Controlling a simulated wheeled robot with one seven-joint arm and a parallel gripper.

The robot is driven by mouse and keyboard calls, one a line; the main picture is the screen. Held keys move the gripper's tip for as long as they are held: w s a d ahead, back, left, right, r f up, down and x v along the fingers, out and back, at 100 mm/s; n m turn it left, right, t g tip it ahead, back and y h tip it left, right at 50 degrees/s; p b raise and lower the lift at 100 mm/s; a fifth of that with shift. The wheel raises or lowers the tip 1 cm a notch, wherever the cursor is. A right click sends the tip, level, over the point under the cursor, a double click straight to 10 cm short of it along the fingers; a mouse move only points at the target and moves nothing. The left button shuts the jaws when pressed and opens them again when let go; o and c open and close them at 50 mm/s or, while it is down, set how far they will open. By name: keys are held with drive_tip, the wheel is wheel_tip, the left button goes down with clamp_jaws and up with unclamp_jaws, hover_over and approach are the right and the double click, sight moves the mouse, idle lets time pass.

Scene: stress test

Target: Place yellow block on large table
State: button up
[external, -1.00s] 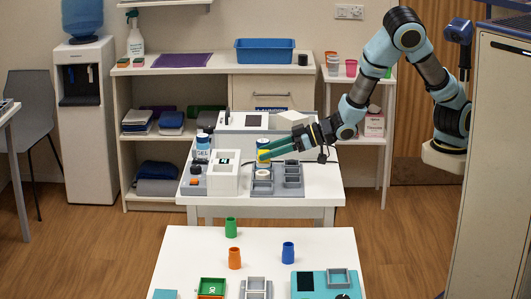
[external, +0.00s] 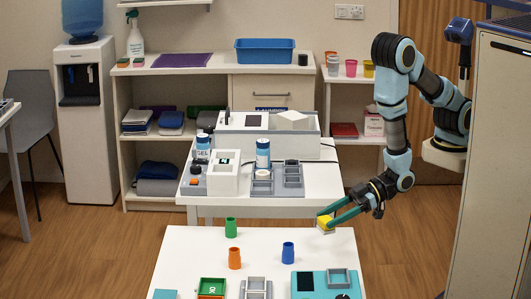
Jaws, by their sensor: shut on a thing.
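The yellow block (external: 325,224) is held between the green fingers of my gripper (external: 327,219). My gripper is shut on it, and the fingers hide part of it. The block appears over the far right edge of the nearer white table (external: 190,255); I cannot tell its exact height. A second white table (external: 318,190) stands behind, with machines on it. The frames do not make clear which table is the large one.
On the nearer table stand a green cup (external: 231,227), an orange cup (external: 235,258) and a blue cup (external: 288,252). A teal device (external: 308,283) and grey trays (external: 256,287) are at its front. The tabletop right of the blue cup looks clear.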

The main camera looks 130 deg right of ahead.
drive_tip(key=shift+f+p, duration=0.75)
drive_tip(key=shift+f, duration=2.85)
drive_tip(key=shift+f, duration=0.1)
drive_tip(key=o, duration=1.3)
drive_tip(key=shift+o, duration=0.2)
